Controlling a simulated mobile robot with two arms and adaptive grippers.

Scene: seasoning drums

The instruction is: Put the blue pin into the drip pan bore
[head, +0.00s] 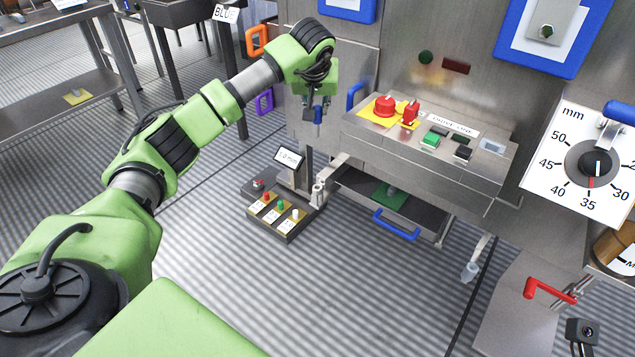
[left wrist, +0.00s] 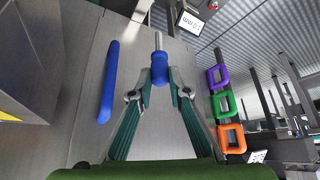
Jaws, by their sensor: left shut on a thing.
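My left gripper (head: 317,108) is shut on the blue pin (head: 317,129) and holds it upright, clear of the floor, left of the machine. In the left wrist view the fingertips (left wrist: 160,76) pinch the pin's blue head (left wrist: 160,71), and its bare grey shaft (left wrist: 158,41) points away from the gripper. The drip pan (head: 425,217), with a blue handle (head: 396,225) and a green patch (head: 389,195) inside, is below the machine, lower right of the pin. I cannot make out its bore. My right gripper is not in view.
A steel control box (head: 425,145) with red and green buttons juts out right of the gripper. A small console (head: 282,214) with a screen stands on the floor below. A blue bar handle (left wrist: 109,82) is beside the gripper. Open ribbed floor lies in front.

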